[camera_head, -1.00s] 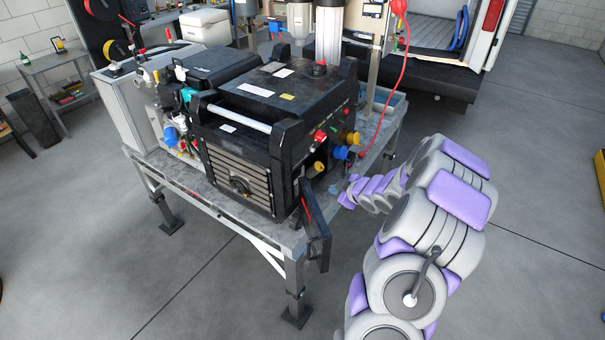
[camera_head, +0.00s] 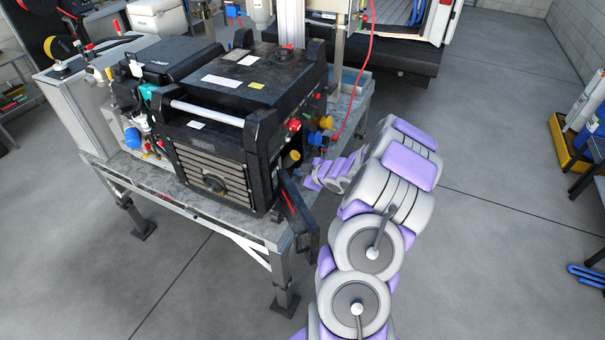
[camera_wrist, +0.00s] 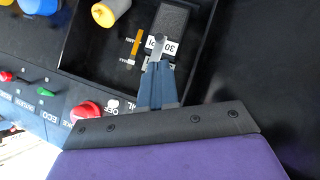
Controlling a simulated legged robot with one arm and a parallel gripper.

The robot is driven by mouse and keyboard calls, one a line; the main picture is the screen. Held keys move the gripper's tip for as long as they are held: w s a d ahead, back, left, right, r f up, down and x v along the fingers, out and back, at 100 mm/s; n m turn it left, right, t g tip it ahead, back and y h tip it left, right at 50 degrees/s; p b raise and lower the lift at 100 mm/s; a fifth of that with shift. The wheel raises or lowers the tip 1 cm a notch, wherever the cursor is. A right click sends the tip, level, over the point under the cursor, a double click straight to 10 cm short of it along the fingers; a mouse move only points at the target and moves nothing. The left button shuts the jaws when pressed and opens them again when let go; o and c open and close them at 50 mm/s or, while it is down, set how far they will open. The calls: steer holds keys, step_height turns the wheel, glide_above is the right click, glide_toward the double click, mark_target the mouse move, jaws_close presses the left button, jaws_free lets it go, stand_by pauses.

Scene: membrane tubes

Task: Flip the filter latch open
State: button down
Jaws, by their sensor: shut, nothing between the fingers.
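The black machine (camera_head: 240,120) stands on a metal table, with its side panel (camera_head: 303,222) swung open at the near corner. In the wrist view, my gripper (camera_wrist: 159,66) is shut and points into the black recess (camera_wrist: 95,52). A small grey rounded piece (camera_wrist: 159,46) shows at the fingertips; I cannot tell if it is the latch or part of the fingers. Just beyond is a dark textured block (camera_wrist: 172,18), likely the filter, beside a white label (camera_wrist: 163,46) reading 30.
An orange strip (camera_wrist: 136,47) and a yellow cylinder (camera_wrist: 108,12) are at the recess. A red button (camera_wrist: 87,113) and small switches line the panel beside it. A red cable (camera_head: 369,60) hangs behind. Open floor lies right of the table (camera_head: 150,192).

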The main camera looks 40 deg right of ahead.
steer(key=x, duration=0.7)
steer(key=shift+b, duration=0.3)
steer(key=shift+a, duration=0.2)
